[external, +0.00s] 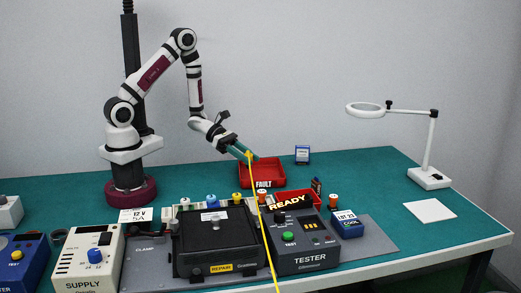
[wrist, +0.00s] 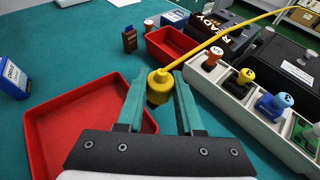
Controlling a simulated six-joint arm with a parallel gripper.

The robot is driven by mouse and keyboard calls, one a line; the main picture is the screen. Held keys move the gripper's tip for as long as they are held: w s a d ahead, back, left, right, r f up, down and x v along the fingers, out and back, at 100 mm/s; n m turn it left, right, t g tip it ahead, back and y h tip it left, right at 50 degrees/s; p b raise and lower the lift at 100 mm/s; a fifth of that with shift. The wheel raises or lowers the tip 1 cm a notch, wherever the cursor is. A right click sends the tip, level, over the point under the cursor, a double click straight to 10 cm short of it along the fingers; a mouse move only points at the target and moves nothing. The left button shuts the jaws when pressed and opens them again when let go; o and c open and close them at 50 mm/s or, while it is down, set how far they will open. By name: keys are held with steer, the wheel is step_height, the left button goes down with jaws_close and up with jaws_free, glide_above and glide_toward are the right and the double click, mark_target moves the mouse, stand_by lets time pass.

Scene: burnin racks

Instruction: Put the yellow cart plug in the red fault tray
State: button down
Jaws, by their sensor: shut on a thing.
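The yellow cart plug (wrist: 158,86) is between the two green fingers of my gripper (wrist: 160,95) in the wrist view, with its yellow cable running up and right. In the external view my gripper (external: 247,156) holds the yellow plug (external: 249,155) above the red fault tray's area, and the cable hangs down across the front. The red fault tray (external: 265,168) stands behind the tester with a FAULT label at its front. In the wrist view a large empty red tray (wrist: 62,108) lies left of and below my gripper, partly hidden by it.
A smaller red tray (wrist: 172,44) is ahead in the wrist view. A white strip with several coloured plugs (wrist: 242,80) is to the right. The tester (external: 300,245) and black box (external: 215,240) stand in front. A magnifier lamp (external: 430,150) is at the right.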

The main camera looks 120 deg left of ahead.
steer(key=a+f, duration=0.1)
steer(key=a, duration=0.1)
steer(key=s+a+f, duration=0.1)
steer(key=a, duration=0.1)
steer(key=a+f, duration=0.1)
steer(key=a, duration=0.1)
steer(key=shift+s+f, duration=0.4)
steer(key=shift+a+f, duration=0.15)
steer(key=shift+f, duration=0.95)
steer(key=shift+a+f, duration=0.1)
steer(key=shift+f, duration=0.95)
steer(key=shift+f, duration=0.1)
steer(key=c, duration=0.5)
jaws_free()
steer(key=shift+c, duration=0.2)
